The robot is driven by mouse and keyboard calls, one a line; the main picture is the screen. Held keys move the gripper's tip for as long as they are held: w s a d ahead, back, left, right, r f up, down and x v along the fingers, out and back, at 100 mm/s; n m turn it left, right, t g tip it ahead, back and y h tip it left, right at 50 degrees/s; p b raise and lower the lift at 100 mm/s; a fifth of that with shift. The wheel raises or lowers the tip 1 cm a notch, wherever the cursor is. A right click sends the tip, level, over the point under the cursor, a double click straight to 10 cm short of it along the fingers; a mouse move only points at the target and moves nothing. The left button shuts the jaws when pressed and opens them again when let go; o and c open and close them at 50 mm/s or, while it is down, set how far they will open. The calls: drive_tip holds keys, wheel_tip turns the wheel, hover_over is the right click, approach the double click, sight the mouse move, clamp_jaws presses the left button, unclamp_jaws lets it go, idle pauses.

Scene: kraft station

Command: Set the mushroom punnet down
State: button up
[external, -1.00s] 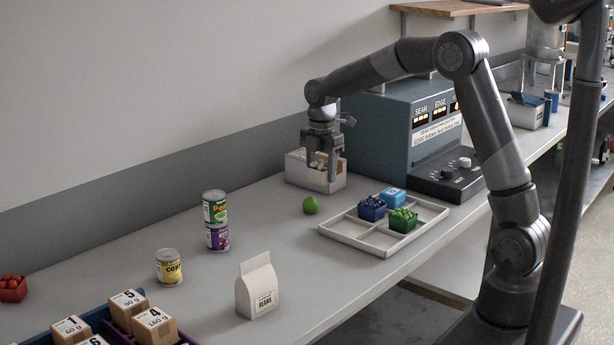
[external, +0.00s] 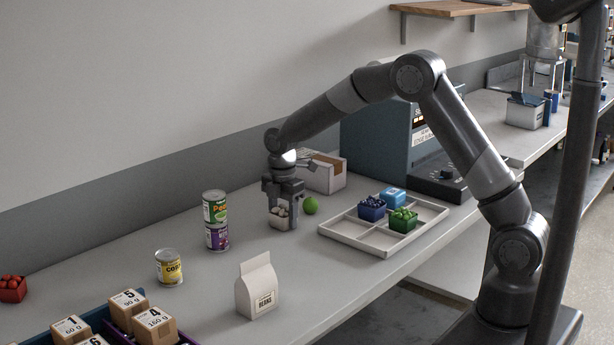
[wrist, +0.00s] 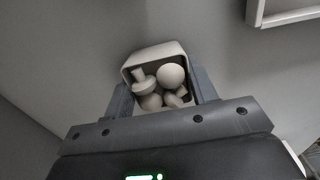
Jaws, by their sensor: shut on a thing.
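The mushroom punnet (external: 279,222) is a small pale tub of whitish mushrooms. My gripper (external: 281,216) points down and is shut on it, a finger on either side. In the external view the punnet is low over the grey bench, between the stacked cans and the lime. I cannot tell whether its base touches the bench. In the wrist view the punnet (wrist: 151,54) sits between the fingers (wrist: 160,92), with several mushrooms inside; its lower part is hidden.
A green lime (external: 310,205) is close on the right, with a white carton (external: 325,177) behind it. A divided tray (external: 352,245) holds several punnets farther right. Stacked cans (external: 216,222) stand to the left. A paper bag (external: 257,288) stands in front. Bench between is clear.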

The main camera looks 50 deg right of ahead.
drive_tip(key=shift+f, duration=0.15)
drive_tip(key=o, duration=1)
drive_tip(key=shift+c, duration=0.2)
